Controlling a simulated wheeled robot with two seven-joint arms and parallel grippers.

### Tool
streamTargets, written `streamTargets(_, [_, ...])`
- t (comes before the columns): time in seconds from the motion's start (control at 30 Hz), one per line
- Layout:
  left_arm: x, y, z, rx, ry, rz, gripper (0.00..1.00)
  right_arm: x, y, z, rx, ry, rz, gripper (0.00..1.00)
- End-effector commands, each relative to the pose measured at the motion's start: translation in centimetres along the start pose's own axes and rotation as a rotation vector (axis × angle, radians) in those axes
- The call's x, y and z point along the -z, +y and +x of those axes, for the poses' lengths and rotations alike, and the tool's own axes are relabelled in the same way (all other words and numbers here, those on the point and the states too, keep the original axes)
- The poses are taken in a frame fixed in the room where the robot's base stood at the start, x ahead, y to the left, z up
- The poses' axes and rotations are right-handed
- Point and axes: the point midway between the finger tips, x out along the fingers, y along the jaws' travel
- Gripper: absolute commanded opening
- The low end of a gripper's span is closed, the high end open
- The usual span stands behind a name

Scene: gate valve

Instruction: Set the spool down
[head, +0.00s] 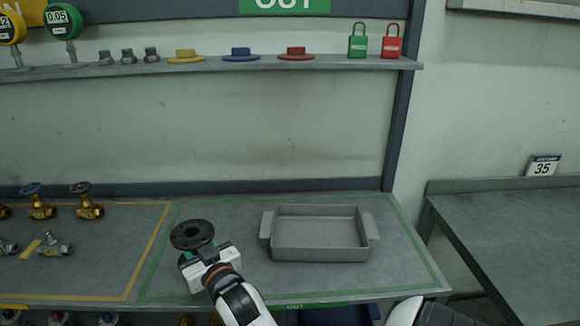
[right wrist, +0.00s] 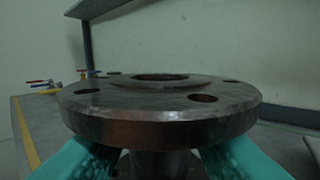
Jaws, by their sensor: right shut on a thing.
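The spool (head: 192,234) is a dark, rusty metal piece with a round flange on top. It is upright, over the left part of the green-outlined area of the bench (head: 235,280). My right gripper (head: 190,257) is shut on it below the flange. In the right wrist view the spool's flange (right wrist: 160,112) fills the middle, with bolt holes and a raised centre ring. The teal fingers of my right gripper (right wrist: 150,160) sit on both sides of its neck. The lower end is hidden, so I cannot tell whether it touches the bench. My left gripper is not in view.
An empty grey tray (head: 320,254) stands right of the spool inside the green outline. Brass valves (head: 86,207) and other fittings stand left, in the yellow outline. A shelf (head: 225,66) with flanged caps and padlocks runs above. Bare bench lies between spool and tray.

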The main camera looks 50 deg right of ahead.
Motion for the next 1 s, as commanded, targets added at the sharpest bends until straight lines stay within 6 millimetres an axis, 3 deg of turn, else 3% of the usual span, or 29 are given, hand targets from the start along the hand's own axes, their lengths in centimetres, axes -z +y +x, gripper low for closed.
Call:
streamTargets(0.03, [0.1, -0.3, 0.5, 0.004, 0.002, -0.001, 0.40, -1.1, -0.8, 1.6, 0.025, -0.020, 0.003, 0.00])
streamTargets(0.2, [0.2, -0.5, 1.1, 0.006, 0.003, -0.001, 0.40, -3.2, -3.2, 5.3, 0.093, -0.020, 0.000, 0.00])
streamTargets(0.5, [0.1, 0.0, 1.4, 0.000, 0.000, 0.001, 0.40, -4.9, -5.0, 7.6, 0.139, -0.016, -0.001, 0.00])
streamTargets(0.63, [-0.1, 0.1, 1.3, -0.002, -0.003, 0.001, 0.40, -4.0, -5.0, 7.6, 0.140, -0.013, -0.002, 0.00])
streamTargets(1.0, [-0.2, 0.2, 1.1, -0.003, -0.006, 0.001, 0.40, 1.1, -5.0, 7.6, 0.139, -0.015, -0.002, 0.00])
